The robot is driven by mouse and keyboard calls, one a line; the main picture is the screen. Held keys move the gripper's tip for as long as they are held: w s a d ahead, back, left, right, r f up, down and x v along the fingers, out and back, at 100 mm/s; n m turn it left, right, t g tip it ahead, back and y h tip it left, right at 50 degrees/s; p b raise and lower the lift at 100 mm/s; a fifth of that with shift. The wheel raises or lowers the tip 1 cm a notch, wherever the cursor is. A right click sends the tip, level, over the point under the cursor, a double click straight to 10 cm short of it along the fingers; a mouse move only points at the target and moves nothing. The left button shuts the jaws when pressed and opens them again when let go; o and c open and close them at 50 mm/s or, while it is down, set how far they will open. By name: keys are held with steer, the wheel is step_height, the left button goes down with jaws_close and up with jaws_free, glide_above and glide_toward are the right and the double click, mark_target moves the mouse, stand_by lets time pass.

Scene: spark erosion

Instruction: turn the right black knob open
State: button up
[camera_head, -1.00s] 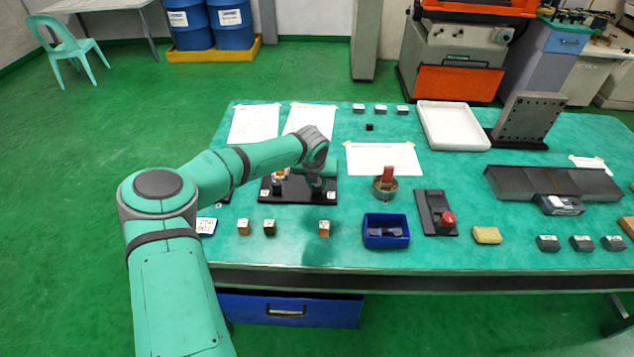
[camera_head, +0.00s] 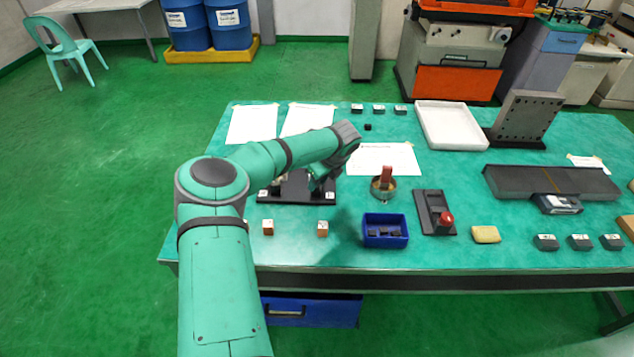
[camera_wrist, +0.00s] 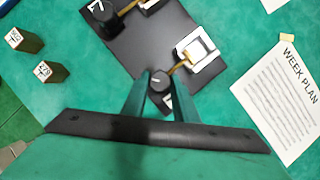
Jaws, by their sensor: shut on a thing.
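A black board (camera_head: 296,190) lies on the green table and carries two black knobs. In the wrist view, the right knob (camera_wrist: 160,77) is round with a pale mark on top. It sits between the fingertips of my gripper (camera_wrist: 160,86), which is shut on it. A brass-coloured rod runs from it toward a white square frame (camera_wrist: 195,54). The other knob (camera_wrist: 106,22) stands apart at the upper left, with a similar rod.
Small labelled blocks (camera_head: 322,229) stand in front of the board. A paper sheet (camera_head: 385,158) lies behind it to the right. A brass cup with a red piece (camera_head: 385,186) and a blue bin (camera_head: 386,239) stand to the right. Open table lies between board and bin.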

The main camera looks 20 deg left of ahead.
steer(key=n+g, duration=0.1)
steer(key=n, duration=0.2)
steer(key=n+g, duration=0.1)
steer(key=n, duration=0.1)
steer(key=shift+w+d+n+y, duration=0.1)
steer(key=shift+w+n+y, duration=0.1)
steer(key=shift+n+y, duration=0.2)
steer(key=n+g, duration=0.1)
steer(key=n, duration=0.2)
steer(key=shift+w+n, duration=0.15)
steer(key=shift+n, duration=0.25)
steer(key=shift+n+g, duration=0.4)
steer(key=shift+n+h, duration=0.3)
steer(key=shift+n, duration=0.2)
steer(key=o, duration=1.1)
steer(key=shift+c, duration=0.2)
steer(key=v, duration=1)
steer(key=shift+w+r, duration=0.15)
steer(key=shift+r, duration=0.2)
